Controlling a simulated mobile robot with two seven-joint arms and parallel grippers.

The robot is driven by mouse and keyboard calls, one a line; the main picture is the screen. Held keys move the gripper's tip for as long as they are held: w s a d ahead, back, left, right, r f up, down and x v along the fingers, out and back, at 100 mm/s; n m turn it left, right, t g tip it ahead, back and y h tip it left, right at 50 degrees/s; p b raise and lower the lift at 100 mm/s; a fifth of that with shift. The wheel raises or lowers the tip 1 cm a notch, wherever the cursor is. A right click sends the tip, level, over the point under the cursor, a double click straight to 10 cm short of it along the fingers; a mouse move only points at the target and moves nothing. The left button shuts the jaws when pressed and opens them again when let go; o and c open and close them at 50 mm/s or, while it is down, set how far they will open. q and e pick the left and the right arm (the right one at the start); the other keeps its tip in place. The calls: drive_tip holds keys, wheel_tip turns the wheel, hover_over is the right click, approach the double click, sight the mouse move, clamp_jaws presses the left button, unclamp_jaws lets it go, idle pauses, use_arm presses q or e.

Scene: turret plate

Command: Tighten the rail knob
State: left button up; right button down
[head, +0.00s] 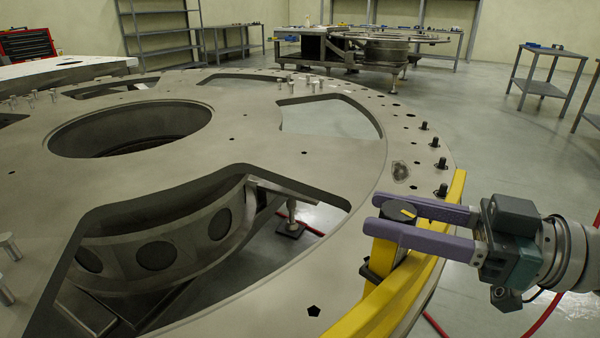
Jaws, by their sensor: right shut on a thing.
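The rail knob (397,214) is a dark round knob with a yellow mark on its top. It sits on a yellow block at the yellow rail (445,215), which is fixed along the right edge of the large grey turret plate (330,155). My right gripper (378,213) comes in from the right with long purple fingers, one on each side of the knob. It is shut on the knob, and the near finger hides part of the knob's side. My left gripper is not in view.
Several black bolts (440,163) stand along the plate's rim just beyond the rail. The plate has large cut-outs and a round central hole. Silver pins (8,246) stand at the left edge. A red hose lies on the floor, and a workbench (545,75) stands far right.

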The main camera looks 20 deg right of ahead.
drive_tip(key=m+t+h+p, duration=0.2)
drive_tip(key=h+p, duration=0.1)
drive_tip(key=m+t+h+p, duration=0.1)
drive_tip(key=m+h+p, duration=0.1)
drive_tip(key=shift+r, duration=0.3)
drive_tip(key=shift+m+t+h+p, duration=0.5)
drive_tip(key=shift+h, duration=0.2)
drive_tip(key=m+h, duration=0.1)
drive_tip(key=h, duration=0.1)
drive_tip(key=m+t+h+p, duration=0.1)
drive_tip(key=m+h, duration=0.1)
drive_tip(key=h, duration=0.1)
drive_tip(key=shift+f, duration=0.2)
drive_tip(key=shift+f+m+h+p, duration=0.1)
drive_tip(key=shift+m+h+p, duration=0.25)
drive_tip(key=shift+m+h, duration=1.3)
drive_tip(key=shift+h, duration=0.85)
drive_tip(key=shift+c, duration=1.8)
unclamp_jaws()
